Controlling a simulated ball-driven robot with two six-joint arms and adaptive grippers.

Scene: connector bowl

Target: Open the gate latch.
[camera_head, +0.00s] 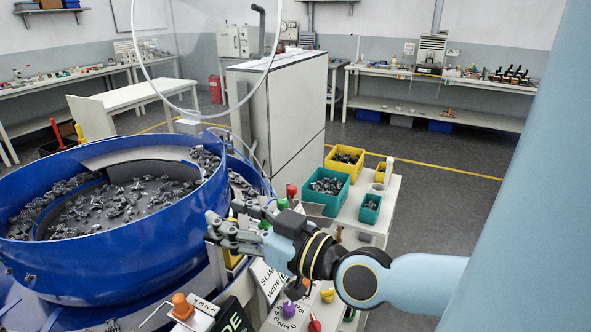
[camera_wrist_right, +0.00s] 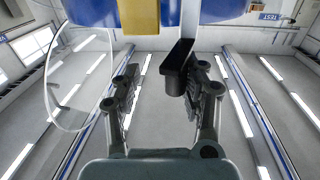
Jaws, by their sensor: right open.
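My right gripper (camera_head: 226,224) reaches in from the right, at the right side of the blue bowl (camera_head: 120,262). It is open. In the right wrist view its two dark fingers stand apart (camera_wrist_right: 158,88), with a dark block-shaped piece by the right finger. I cannot tell if that piece is part of the finger. A yellow piece (camera_wrist_right: 138,17) lies beyond the fingertips against blue surfaces. A yellow part also shows just below the gripper in the head view (camera_head: 233,259). I cannot tell which part is the gate latch; the hand hides some of this area. My left gripper is not in view.
The bowl holds many grey connectors. A clear round disc (camera_head: 152,88) hangs above it. Signs (camera_head: 268,281), coloured knobs and an orange knob (camera_head: 181,305) sit near the hand. A cart with yellow (camera_head: 344,161) and green bins (camera_head: 322,190) stands behind. Open floor lies right.

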